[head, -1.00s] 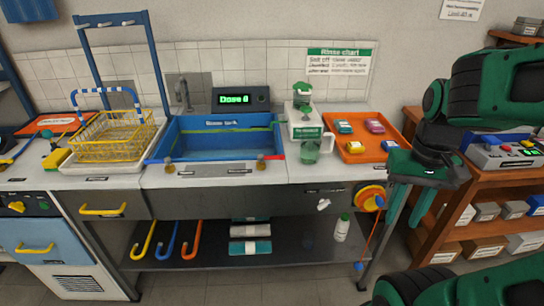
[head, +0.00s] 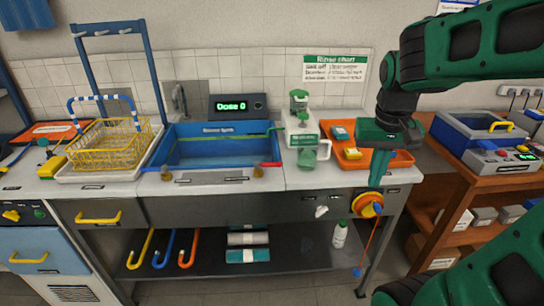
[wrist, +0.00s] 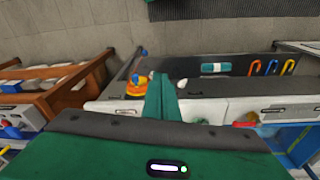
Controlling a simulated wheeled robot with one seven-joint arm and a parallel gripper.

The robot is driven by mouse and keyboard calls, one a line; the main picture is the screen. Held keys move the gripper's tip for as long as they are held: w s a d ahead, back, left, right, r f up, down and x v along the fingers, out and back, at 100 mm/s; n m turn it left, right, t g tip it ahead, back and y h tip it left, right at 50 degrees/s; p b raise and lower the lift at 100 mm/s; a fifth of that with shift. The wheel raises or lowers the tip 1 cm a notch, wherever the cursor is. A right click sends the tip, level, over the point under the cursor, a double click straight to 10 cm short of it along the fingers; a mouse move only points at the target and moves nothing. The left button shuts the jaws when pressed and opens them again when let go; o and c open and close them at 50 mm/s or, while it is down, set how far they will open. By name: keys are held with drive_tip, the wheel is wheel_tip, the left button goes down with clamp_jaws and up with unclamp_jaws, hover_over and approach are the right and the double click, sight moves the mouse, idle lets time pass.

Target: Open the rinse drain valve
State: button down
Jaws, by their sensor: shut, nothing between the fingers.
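My gripper (head: 376,183) is shut and empty, its green fingers pointing down above the counter's front right edge. In the wrist view the closed fingers (wrist: 162,98) hide part of the front panel. A small white handle (head: 321,211) sits on the dark front panel, below and left of the fingers; it also shows in the wrist view (wrist: 182,83). An orange and yellow round fitting (head: 366,206) with a blue knob is just below the fingertips, apart from them as far as I can tell. A red lever (head: 269,164) lies at the front right of the blue basin (head: 216,153). I cannot read which one is labelled as the rinse drain valve.
An orange tray (head: 400,159) with small packs is behind my gripper. A green and white dispenser (head: 303,130) stands left of it. A yellow basket (head: 108,146) stands at left. An orange cord hangs from the round fitting. A wooden shelf unit (head: 455,185) stands at right.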

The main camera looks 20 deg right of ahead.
drive_tip(key=w+a+r+n+t, duration=0.1)
drive_tip(key=w+a, duration=0.2)
drive_tip(key=w, duration=0.5)
drive_tip(key=w+a+r, duration=0.1)
drive_tip(key=w+a, duration=0.2)
drive_tip(key=w, duration=0.5)
drive_tip(key=n+t, duration=0.1)
drive_tip(key=t, duration=0.1)
hover_over(269, 165)
drive_tip(key=w+d, duration=0.2)
drive_tip(key=shift+w+r, duration=0.1)
drive_tip(key=shift+r, duration=0.05)
drive_tip(key=x, duration=1)
drive_tip(key=s, duration=0.2)
drive_tip(key=shift+s+a, duration=0.25)
drive_tip(key=shift+s+a+f, duration=0.2)
drive_tip(key=shift+s+f, duration=0.15)
drive_tip(key=shift+s, duration=0.35)
